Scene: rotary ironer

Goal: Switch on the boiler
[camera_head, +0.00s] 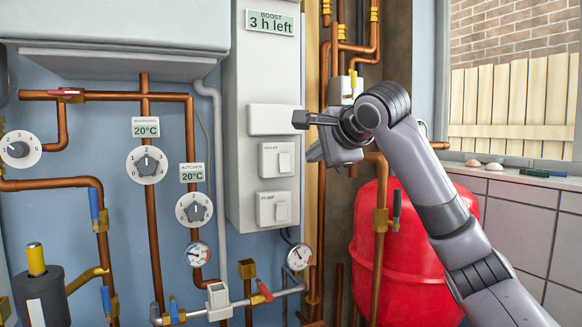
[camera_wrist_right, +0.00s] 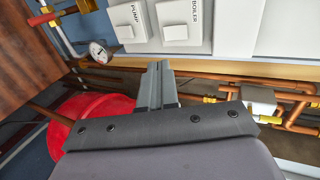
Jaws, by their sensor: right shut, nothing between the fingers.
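The boiler switch (camera_head: 278,160) is a white rocker plate labelled BOILER on the white cabinet in the head view. It also shows in the right wrist view (camera_wrist_right: 181,24), beyond the fingers. The pump switch (camera_head: 274,209) sits directly below it and shows left of it in the wrist view (camera_wrist_right: 126,24). My right gripper (camera_head: 300,119) is shut and empty, up and to the right of the boiler switch in the head view. Its fingertips (camera_wrist_right: 158,68) point toward the cabinet and appear apart from both switches. I cannot tell which way the rocker is set. My left gripper is out of view.
A display (camera_head: 270,23) on the cabinet (camera_head: 240,110) reads BOOST 3 h left. Copper pipes (camera_head: 323,220) run just right of the cabinet, near my right arm. A red tank (camera_head: 400,265) stands behind that arm. Dials and gauges cover the blue wall on the left.

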